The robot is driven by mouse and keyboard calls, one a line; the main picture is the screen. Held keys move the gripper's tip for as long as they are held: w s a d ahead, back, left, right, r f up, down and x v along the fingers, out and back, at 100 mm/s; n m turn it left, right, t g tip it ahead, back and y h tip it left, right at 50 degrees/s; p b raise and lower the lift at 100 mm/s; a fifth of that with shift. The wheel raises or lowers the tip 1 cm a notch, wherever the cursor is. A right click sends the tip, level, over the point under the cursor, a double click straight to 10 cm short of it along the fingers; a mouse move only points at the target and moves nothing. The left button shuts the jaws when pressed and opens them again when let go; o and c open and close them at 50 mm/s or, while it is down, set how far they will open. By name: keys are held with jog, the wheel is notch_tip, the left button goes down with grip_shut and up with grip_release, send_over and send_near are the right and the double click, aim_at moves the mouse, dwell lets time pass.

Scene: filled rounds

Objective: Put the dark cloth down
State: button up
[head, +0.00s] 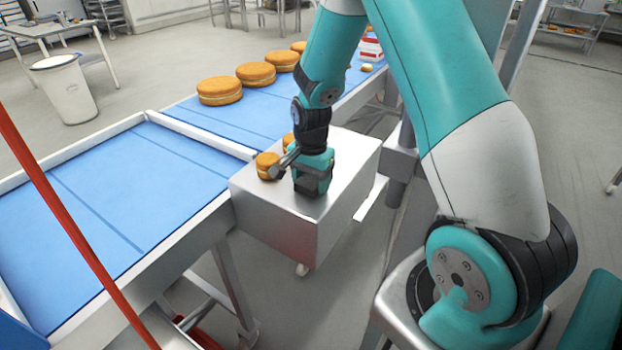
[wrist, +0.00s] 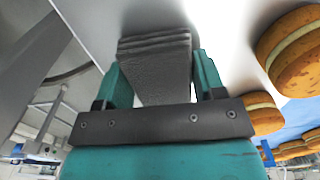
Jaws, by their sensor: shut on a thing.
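The dark cloth (wrist: 158,60) is a folded, dark grey, layered piece. In the wrist view it sits between the two teal fingers of my gripper (wrist: 160,78), which is shut on it. In the head view my gripper (head: 313,178) points down at the top of a steel box (head: 335,160). A filled round (head: 267,166) stands on the box just left of my gripper. Another round (head: 288,141) is partly hidden behind the wrist.
A blue belt (head: 130,190) lies to the left, and another blue belt (head: 235,118) behind it carries several larger filled rounds (head: 220,91). A red bar (head: 75,235) crosses the left foreground. The box top right of my gripper looks bare.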

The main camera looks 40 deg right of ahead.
aim_at(311, 178)
jog(key=o, duration=0.6)
jog(key=shift+f, duration=0.15)
jog(key=o, duration=0.5)
jog(key=shift+c, duration=0.2)
notch_tip(311, 178, up, 12)
jog(key=f+b, duration=0.1)
jog(key=b, duration=0.1)
jog(key=s+a+r+n+y, duration=0.2)
jog(key=s+a+r+n, duration=0.2)
jog(key=s+a+n, duration=0.6)
jog(key=s+a+r+n+y, duration=0.2)
jog(key=s+a+r+n, duration=0.3)
jog(key=s+a+n, duration=0.6)
jog(key=shift+s+a, duration=0.3)
jog(key=shift+s, duration=0.15)
